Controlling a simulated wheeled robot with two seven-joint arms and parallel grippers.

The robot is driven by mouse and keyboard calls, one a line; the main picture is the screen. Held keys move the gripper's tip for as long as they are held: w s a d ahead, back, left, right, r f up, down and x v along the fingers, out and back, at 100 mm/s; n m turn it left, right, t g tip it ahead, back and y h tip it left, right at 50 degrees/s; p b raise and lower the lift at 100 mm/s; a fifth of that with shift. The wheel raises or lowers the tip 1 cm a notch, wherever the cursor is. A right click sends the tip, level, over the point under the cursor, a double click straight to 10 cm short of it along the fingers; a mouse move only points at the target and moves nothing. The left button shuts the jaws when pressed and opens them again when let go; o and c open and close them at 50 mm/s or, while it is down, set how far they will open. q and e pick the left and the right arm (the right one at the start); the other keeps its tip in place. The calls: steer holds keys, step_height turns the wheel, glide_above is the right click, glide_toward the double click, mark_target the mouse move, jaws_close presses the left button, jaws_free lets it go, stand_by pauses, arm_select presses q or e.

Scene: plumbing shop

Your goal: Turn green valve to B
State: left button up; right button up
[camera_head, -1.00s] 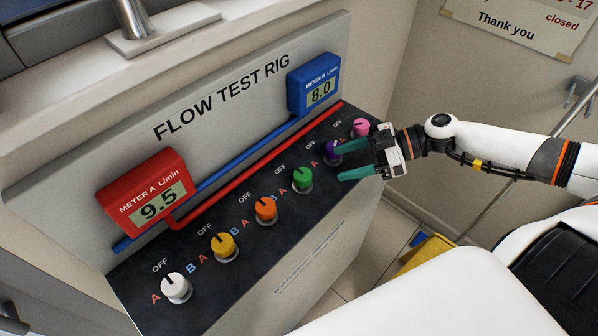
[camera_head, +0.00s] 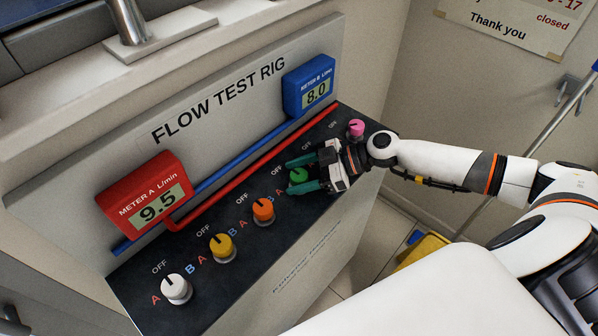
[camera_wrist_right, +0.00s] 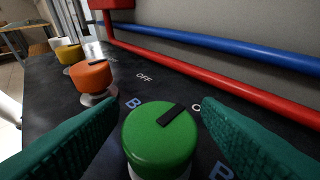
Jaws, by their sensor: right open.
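The green valve (camera_head: 298,175) is a round knob on the dark sloped top of the flow test rig. In the right wrist view the green valve (camera_wrist_right: 160,138) shows a black pointer mark angled to the upper right, toward a partly hidden letter. A blue B (camera_wrist_right: 133,103) is beside it on the left; another B is at the lower right. My right gripper (camera_head: 296,174) is open, its teal fingers on either side of the green knob. In the right wrist view the right gripper (camera_wrist_right: 158,115) has clear gaps to the knob. My left gripper is not in view.
The orange knob (camera_head: 263,209), yellow knob (camera_head: 222,246) and white knob (camera_head: 176,287) stand in a row to the left. A pink knob (camera_head: 356,128) is beyond my gripper. Red meter A (camera_head: 150,193) reads 9.5; blue meter B (camera_head: 310,85) reads 8.0.

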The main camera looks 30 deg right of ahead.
steer(key=shift+c, duration=1.2)
steer(key=c, duration=0.7)
steer(key=shift+s+r+m+t+h+p, duration=0.1)
steer(key=shift+m+t+h+p, duration=0.3)
steer(key=shift+m+t+p, duration=0.25)
steer(key=m+t+h+p, duration=0.1)
steer(key=m+p, duration=0.1)
steer(key=p, duration=0.2)
steer(key=m+t+h+p, duration=0.2)
steer(key=p, duration=0.2)
steer(key=shift+r+t, duration=0.2)
steer(key=shift+t, duration=0.05)
steer(key=m+t+h+p, duration=0.1)
steer(key=m+h+p, duration=0.1)
steer(key=p, duration=0.5)
steer(key=shift+f+m+t+h+p, duration=0.1)
steer(key=shift+m+t+h+p, duration=0.2)
steer(key=shift+m+h, duration=0.1)
steer(key=shift+a+f+m+t+h+p, duration=0.1)
steer(key=shift+m+t+h+p, duration=0.2)
steer(key=shift+m+h+p, duration=0.5)
steer(key=shift+m+t+h+p, duration=0.3)
steer(key=shift+m+h, duration=0.75)
steer(key=shift+h, duration=0.35)
